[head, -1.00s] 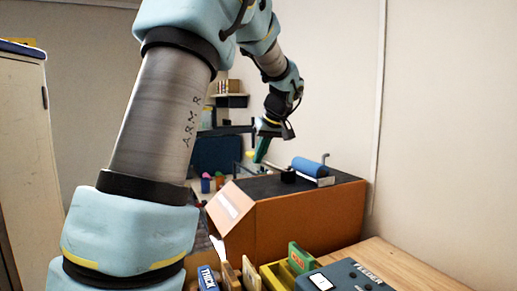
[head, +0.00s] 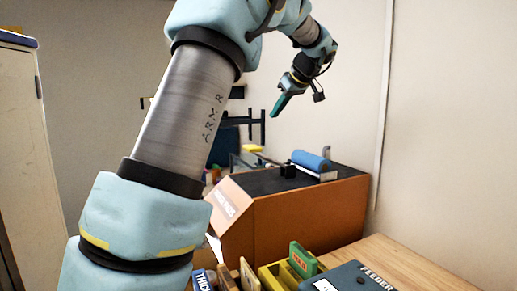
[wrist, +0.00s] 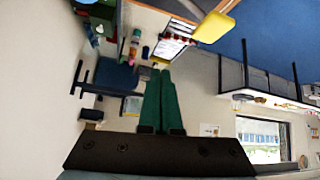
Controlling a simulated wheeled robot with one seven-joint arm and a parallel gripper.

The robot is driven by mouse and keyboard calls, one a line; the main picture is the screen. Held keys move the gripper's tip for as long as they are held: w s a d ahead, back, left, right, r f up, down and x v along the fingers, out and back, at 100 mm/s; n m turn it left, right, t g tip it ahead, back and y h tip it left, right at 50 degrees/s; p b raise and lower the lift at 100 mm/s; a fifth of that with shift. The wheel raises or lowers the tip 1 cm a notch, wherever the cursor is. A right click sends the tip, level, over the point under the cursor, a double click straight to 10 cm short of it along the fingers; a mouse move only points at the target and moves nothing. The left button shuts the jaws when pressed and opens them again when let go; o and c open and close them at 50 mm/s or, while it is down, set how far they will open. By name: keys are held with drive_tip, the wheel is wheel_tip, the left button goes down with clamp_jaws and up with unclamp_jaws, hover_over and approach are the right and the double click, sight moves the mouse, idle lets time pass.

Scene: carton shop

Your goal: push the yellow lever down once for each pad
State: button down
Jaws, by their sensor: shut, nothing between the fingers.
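My gripper (head: 275,113) is shut and empty, its green fingers pointing down and left in the head view. It hangs in the air above the dark-topped machine box, clear of the lever. In the wrist view the shut green fingers (wrist: 160,72) lie side by side. The yellow lever end (head: 252,148) shows below and left of the gripper, on a dark bar running toward a black block on the box top. The same yellow end looks to be in the wrist view (wrist: 213,27), apart from the fingertips. I cannot make out any pads for certain.
The brown box (head: 310,210) has a blue roller (head: 312,161) and a black block (head: 288,171) on top. In front are a grey feeder (head: 350,279), a yellow rack (head: 275,277) and a green card (head: 302,259). A pale cabinet (head: 22,150) stands left.

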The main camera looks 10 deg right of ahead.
drive_tip(key=b, duration=0.5)
hover_over(269, 159)
wheel_tip(269, 159, down, 6)
drive_tip(key=shift+s+a+f+b, duration=0.5)
drive_tip(key=shift+a+f+b, duration=0.1)
drive_tip(key=shift+b, duration=0.15)
drive_tip(key=shift+f, duration=0.1)
idle(1.1)
drive_tip(key=shift+a+f+b, duration=0.2)
drive_tip(key=shift+f+b, duration=0.05)
drive_tip(key=shift+b, duration=0.4)
